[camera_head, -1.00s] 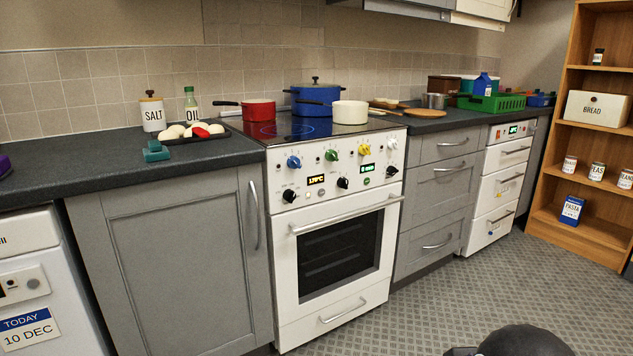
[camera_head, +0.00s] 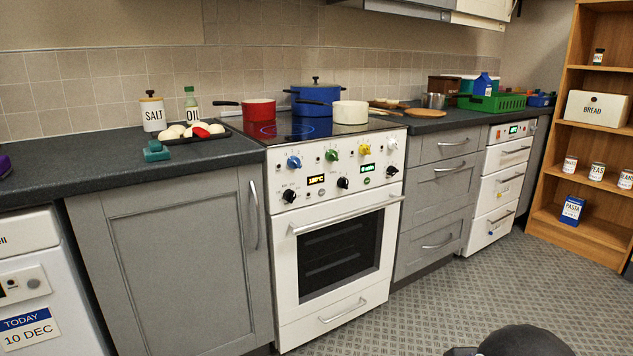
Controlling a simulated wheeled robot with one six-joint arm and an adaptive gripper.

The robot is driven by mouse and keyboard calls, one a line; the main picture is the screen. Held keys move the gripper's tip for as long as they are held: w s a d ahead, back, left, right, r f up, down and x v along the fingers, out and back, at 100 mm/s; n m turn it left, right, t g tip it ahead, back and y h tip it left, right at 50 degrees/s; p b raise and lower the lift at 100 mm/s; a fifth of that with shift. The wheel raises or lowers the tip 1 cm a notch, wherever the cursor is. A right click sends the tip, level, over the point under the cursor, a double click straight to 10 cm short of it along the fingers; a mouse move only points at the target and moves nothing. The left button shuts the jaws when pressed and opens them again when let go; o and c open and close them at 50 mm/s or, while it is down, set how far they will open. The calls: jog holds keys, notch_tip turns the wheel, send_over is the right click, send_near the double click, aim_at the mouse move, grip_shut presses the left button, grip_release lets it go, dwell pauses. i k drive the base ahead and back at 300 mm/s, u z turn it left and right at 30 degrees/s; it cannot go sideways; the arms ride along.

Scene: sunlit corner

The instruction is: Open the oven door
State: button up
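A silver bar handle (camera_head: 347,216) runs across the top of the door. A control panel with knobs and two lit displays is above it, and a drawer (camera_head: 338,312) with its own handle is below. My gripper's fingers cannot be made out. Only a dark rounded part, probably of my own arm, shows at the bottom edge, right of the oven and apart from it.
A red pot (camera_head: 258,110), a blue pot (camera_head: 314,97) and a cream pot (camera_head: 350,112) stand on the hob. Grey drawers (camera_head: 437,195) are right of the oven and a grey cabinet (camera_head: 170,260) is left. The patterned floor (camera_head: 440,300) in front right is clear. A wooden shelf (camera_head: 580,225) stands far right.

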aim_at(284, 227)
jog(key=u, duration=0.05)
jog(key=k, duration=0.65)
jog(key=u, duration=0.35)
jog(key=i, duration=1.35)
jog(key=z, duration=0.45)
